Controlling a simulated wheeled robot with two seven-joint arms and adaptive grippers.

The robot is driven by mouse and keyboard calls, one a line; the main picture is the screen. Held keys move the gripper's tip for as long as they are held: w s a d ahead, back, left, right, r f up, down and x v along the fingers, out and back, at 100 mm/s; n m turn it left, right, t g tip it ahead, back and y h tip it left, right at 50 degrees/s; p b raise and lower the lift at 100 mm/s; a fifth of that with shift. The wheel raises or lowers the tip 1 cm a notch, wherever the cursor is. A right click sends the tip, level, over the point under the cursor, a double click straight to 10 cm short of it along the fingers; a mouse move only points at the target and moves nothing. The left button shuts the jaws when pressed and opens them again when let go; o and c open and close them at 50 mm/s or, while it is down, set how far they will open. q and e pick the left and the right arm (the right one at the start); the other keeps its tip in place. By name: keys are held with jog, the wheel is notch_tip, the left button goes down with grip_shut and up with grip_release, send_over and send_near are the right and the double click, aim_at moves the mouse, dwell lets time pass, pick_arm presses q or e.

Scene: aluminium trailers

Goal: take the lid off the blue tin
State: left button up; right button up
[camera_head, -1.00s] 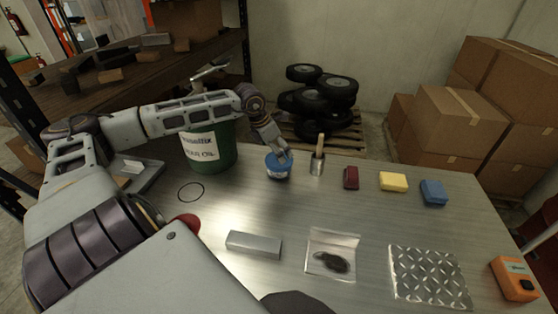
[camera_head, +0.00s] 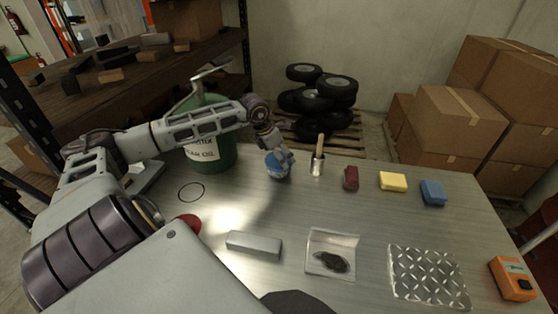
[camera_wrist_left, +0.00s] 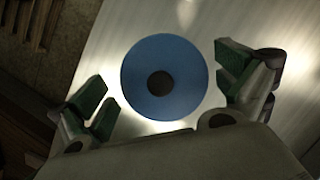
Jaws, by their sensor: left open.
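The blue tin (camera_head: 277,171) stands upright on the metal table, left of a small metal cup. In the left wrist view its round blue lid (camera_wrist_left: 187,80) shows from above, with a dark disc at its centre. My left gripper (camera_head: 279,157) is right above the tin and partly covers its top in the head view. In the left wrist view the gripper (camera_wrist_left: 168,92) is open, with one green-padded finger on each side of the lid and gaps between pads and lid. My right gripper is not in view.
The cup with a brush (camera_head: 317,165) is close on the right, then a dark red block (camera_head: 351,178), a yellow sponge (camera_head: 393,181) and a blue block (camera_head: 433,193). A grey bar (camera_head: 254,245) lies in front.

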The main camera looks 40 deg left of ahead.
pick_arm(q)
jog(key=shift+c, duration=1.3)
jog(key=shift+s, duration=0.1)
jog(key=c, duration=0.7)
jog(key=shift+d, duration=0.1)
jog(key=shift+c, duration=0.8)
jog(key=shift+s+f, duration=0.1)
jog(key=shift+f, duration=0.05)
jog(key=shift+c, duration=0.3)
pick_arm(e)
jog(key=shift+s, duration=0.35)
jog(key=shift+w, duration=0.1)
